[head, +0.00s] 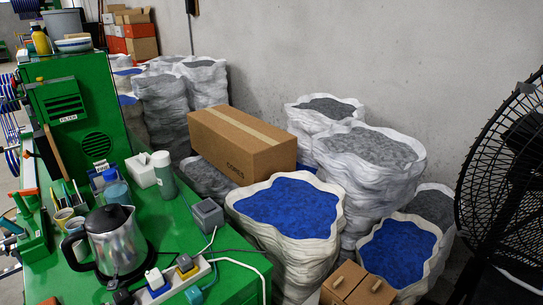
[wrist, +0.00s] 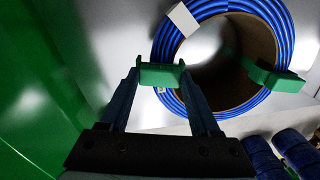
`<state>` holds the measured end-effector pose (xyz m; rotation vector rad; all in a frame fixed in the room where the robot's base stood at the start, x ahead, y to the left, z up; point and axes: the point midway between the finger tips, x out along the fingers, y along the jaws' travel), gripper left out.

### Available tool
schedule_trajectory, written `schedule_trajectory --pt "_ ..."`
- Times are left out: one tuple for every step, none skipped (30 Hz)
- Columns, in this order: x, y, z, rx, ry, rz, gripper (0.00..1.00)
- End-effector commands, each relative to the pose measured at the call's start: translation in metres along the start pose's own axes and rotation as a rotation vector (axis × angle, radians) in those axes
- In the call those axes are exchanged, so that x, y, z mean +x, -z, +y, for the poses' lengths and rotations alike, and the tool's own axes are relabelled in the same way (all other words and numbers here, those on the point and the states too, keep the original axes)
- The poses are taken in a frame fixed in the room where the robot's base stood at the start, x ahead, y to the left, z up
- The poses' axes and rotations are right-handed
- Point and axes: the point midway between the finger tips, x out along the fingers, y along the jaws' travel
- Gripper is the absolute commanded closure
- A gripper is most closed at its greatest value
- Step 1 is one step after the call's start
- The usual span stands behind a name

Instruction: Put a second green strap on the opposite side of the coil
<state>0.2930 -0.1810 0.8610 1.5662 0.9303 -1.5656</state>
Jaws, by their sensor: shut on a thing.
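In the wrist view, my gripper (wrist: 160,80) is shut on a green strap (wrist: 160,76), which spans between its two fingertips. The blue cable coil (wrist: 285,30) is just beyond, its ring around a brown round core. The held strap overlaps the coil's left side in the picture; I cannot tell whether it touches the cable. Another green strap (wrist: 272,79) sits across the coil's right side. A white tag (wrist: 183,19) is on the coil's upper left. In the head view, neither my gripper nor this coil can be made out.
Dark blue rolls (wrist: 265,157) lie at the wrist view's lower right. A green panel (wrist: 40,100) fills its left. The head view shows a green bench (head: 175,235) with a kettle (head: 112,240) and power strip, sacks of blue and grey granules, a cardboard box (head: 240,140) and a black fan (head: 510,170).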

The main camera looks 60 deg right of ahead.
Motion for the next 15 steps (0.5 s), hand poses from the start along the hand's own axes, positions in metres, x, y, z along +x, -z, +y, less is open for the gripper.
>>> schedule_trajectory --pt "0.0020 0.0000 0.0001 0.000 0.000 0.000 0.86" --pt "0.0029 0.0000 0.0001 0.000 0.000 0.000 0.86" --pt "0.0041 0.0000 0.0001 0.000 0.000 0.000 0.86" --pt "0.0050 0.0000 0.0000 0.000 0.000 0.000 0.86" --pt "0.0059 0.0001 0.0000 0.000 0.000 0.000 0.86" --pt "0.0071 0.0000 0.0000 0.000 0.000 0.000 0.86" --pt "0.0080 0.0001 0.0000 0.000 0.000 0.000 0.86" --pt "0.0088 0.0001 0.0000 0.000 0.000 0.000 0.86" --pt "0.0097 0.0001 -0.0001 0.000 0.000 0.000 0.86" --pt "0.0102 0.0001 -0.0001 0.000 0.000 0.000 0.86" --pt "0.0104 0.0001 -0.0001 0.000 0.000 0.000 0.86" --pt "0.0106 0.0001 0.0000 0.000 0.000 0.000 0.86" --pt "0.0105 0.0001 0.0000 0.000 0.000 0.000 0.86" --pt "0.0104 0.0001 0.0000 0.000 0.000 0.000 0.86" --pt "0.0103 0.0001 0.0000 0.000 0.000 0.000 0.86"
